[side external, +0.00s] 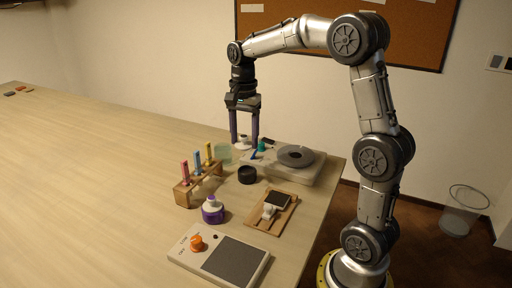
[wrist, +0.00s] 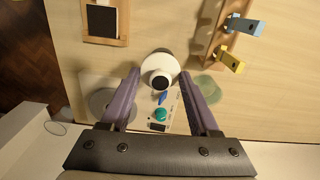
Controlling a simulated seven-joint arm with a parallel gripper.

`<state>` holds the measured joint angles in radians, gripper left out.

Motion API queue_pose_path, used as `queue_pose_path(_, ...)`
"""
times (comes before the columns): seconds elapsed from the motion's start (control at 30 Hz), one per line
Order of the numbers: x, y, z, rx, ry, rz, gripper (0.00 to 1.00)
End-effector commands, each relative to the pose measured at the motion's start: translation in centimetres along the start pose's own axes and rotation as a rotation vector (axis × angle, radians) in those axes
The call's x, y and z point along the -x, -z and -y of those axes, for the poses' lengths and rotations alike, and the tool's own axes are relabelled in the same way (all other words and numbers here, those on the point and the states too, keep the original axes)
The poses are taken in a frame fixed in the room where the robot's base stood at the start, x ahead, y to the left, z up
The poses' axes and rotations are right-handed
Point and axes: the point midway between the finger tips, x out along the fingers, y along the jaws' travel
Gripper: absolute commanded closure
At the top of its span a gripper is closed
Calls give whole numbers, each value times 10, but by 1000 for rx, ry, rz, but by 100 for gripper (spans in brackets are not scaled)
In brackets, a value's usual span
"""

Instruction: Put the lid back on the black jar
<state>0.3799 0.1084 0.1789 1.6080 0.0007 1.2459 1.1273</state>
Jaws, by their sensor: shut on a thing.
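The black jar (side external: 247,175) stands upright on the table in the side view, between the wooden rack and the small wooden board. Its top looks dark and uncovered. I cannot make it out in the wrist view. The lid also shows between the fingertips in the side view (side external: 243,146). The lid is apart from the jar; its exact height above the table is hard to tell.
A white device with a grey disc (side external: 296,156) and teal knob stands right of the jar. A rack (side external: 185,195) with colored sticks is left. A purple jar (side external: 212,213), a wooden board (side external: 259,225) and an orange-knobbed panel (side external: 187,262) stand in front.

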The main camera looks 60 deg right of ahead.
Motion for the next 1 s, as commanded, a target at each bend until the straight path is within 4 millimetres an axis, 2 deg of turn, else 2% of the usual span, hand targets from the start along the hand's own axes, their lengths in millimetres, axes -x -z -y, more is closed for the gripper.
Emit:
queue_pose_path(0.1, -15, 22, 9, -37, -2, 1, 91)
queue_pose_path(0.23, -27, 31, 8, -58, 0, 0, 91)
queue_pose_path(0.47, -38, 33, 7, -65, -1, 1, 91)
queue_pose_path(1.0, -83, 32, 7, -64, 0, 0, 91)
